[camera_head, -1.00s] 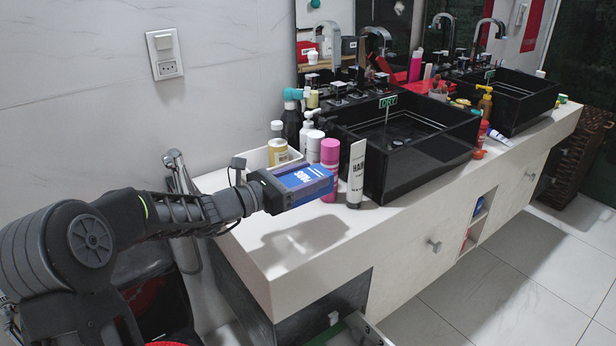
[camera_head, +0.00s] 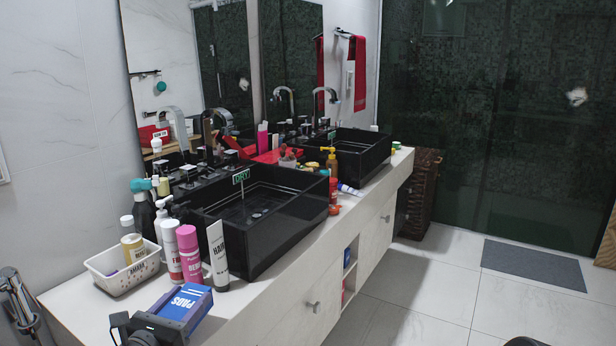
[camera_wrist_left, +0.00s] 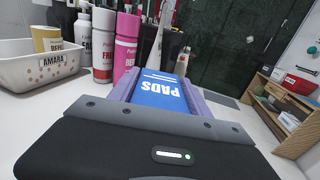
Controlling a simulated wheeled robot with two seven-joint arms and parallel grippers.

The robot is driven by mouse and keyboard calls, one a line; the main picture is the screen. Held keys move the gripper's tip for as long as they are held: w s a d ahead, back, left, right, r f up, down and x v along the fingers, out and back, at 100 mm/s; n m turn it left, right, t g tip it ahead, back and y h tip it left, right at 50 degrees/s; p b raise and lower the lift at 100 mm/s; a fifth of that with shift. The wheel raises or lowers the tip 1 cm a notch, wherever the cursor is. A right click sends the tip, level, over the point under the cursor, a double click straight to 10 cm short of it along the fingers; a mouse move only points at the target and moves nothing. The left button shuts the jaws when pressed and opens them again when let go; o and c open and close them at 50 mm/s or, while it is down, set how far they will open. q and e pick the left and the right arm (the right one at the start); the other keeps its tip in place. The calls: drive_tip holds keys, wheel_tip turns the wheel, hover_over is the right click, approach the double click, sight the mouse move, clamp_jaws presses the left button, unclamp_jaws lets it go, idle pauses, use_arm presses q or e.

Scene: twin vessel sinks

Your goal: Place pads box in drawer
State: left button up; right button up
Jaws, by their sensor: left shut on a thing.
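The blue pads box (camera_head: 190,300), with white PADS lettering, is in my left gripper (camera_head: 178,318), at the lower left of the head view over the front left of the counter. In the left wrist view the box (camera_wrist_left: 160,92) sits between the two purple-grey fingers of my left gripper (camera_wrist_left: 162,88), which is shut on it. The open drawer front is outside the head view now. Closed drawer fronts with round knobs (camera_head: 312,306) show along the white vanity.
The white counter (camera_head: 75,300) holds a white basket (camera_head: 118,268), a pink can (camera_head: 189,255), a HAIR tube (camera_head: 218,257) and other bottles close behind the box. Two black sinks (camera_head: 262,212) fill the middle and far end.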

use_arm(q)
drive_tip(key=d, duration=0.1)
drive_tip(key=s+d+f, duration=0.2)
drive_tip(key=shift+d, duration=0.25)
drive_tip(key=s+d+m+g+h+p, duration=0.2)
drive_tip(key=s+m+g+h+p, duration=0.5)
drive_tip(key=p, duration=0.7)
drive_tip(key=s+m+h, duration=0.1)
drive_tip(key=s+h, duration=0.1)
drive_tip(key=s, duration=0.1)
drive_tip(key=shift+s+r+h, duration=0.15)
drive_tip(key=shift+s+h, duration=0.25)
